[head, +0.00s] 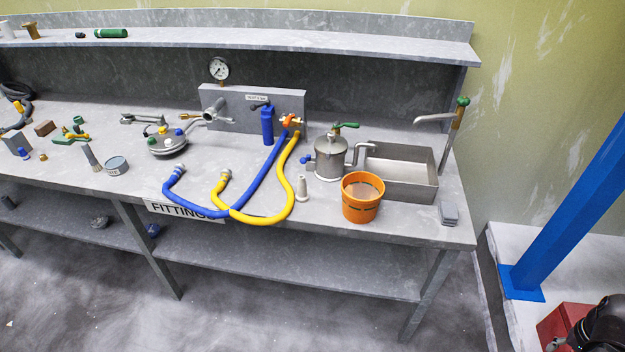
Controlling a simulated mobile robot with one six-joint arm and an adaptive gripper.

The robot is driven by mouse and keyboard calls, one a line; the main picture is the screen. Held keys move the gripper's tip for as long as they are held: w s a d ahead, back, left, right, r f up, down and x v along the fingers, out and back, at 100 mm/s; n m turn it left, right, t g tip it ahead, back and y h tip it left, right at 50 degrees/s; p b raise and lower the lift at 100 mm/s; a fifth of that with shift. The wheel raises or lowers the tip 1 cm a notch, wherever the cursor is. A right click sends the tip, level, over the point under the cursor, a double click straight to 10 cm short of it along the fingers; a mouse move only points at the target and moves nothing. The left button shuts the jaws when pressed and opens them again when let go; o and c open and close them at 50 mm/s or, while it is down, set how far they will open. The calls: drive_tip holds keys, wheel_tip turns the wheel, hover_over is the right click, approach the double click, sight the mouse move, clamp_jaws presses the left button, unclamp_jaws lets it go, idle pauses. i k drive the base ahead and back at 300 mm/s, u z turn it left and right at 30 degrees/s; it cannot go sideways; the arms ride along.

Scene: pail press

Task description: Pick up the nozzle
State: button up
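A small pale grey, tapered piece that looks like the nozzle (302,188) stands upright on the workbench (330,215). It is just right of the yellow hose's (288,172) curve and left of the orange pail (362,198). It stands in front of a metal pot (329,158) with a green-handled valve and looks apart from its neighbours. No gripper fingers can be made out in the head view.
A blue hose (200,208) lies left of the nozzle. A sink (402,178) is behind the pail, and a grey block (449,213) sits by the right front edge. Loose fittings crowd the left. A red box (562,325) and dark rounded shape fill the bottom right corner.

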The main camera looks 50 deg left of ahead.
sight(302, 195)
drive_tip(key=z, duration=0.05)
drive_tip(key=i, duration=0.75)
drive_tip(key=u, duration=5.45)
drive_tip(key=i, duration=0.1)
drive_tip(key=z, duration=2.95)
drive_tip(key=k, duration=0.6)
